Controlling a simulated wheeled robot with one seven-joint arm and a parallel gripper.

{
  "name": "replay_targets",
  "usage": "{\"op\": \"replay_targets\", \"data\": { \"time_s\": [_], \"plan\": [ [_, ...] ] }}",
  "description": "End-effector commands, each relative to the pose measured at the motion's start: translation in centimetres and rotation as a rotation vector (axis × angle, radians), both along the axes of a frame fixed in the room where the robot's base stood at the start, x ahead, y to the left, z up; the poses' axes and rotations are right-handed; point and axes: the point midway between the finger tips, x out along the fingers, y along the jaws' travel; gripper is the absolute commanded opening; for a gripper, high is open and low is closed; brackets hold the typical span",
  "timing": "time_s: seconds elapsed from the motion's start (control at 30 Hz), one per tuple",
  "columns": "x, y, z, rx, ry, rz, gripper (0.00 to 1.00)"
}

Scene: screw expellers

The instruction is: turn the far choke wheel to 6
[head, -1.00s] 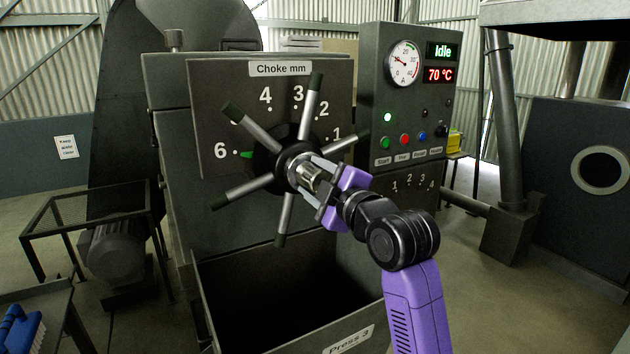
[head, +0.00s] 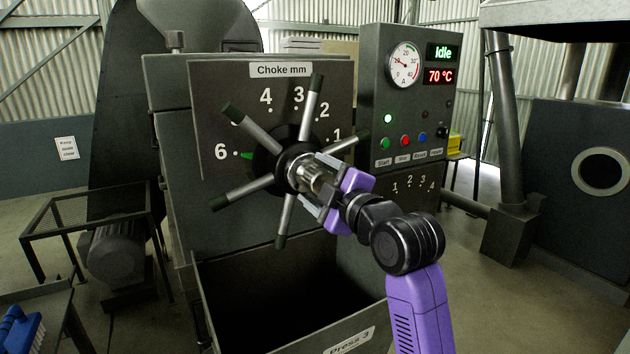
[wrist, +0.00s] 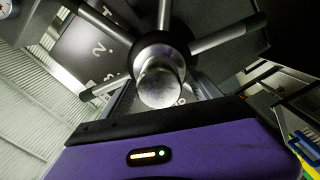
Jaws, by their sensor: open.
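The choke wheel (head: 291,165) has several steel spokes with dark green tips around a dark hub, in front of a plate (head: 221,110) headed "Choke mm". A green pointer (head: 246,155) at the hub's left points at the mark by 6. My gripper (head: 318,188) is open, with its fingers at either side of the wheel's shiny hub end. I cannot tell whether they touch it. In the wrist view the hub end (wrist: 160,82) is close in front of my gripper, with spokes fanning out behind it.
An open bin marked Press 3 (head: 351,340) lies below the wheel. A control panel (head: 418,95) at the right reads Idle and 70 °C, with several buttons. A mesh-topped stand (head: 92,209) is at the left. A blue brush (head: 20,329) lies at the lower left.

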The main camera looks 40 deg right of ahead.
Motion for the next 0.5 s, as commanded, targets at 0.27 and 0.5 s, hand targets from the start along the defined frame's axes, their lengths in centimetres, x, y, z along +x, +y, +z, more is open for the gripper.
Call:
{"op": "replay_targets", "data": {
  "time_s": [0.27, 0.5],
  "plan": [
    [-4.3, 1.2, -0.2, 0.000, 0.000, -0.001, 0.72],
    [-6.6, 1.9, -0.2, -0.001, 0.002, 0.000, 0.72]
  ]
}}
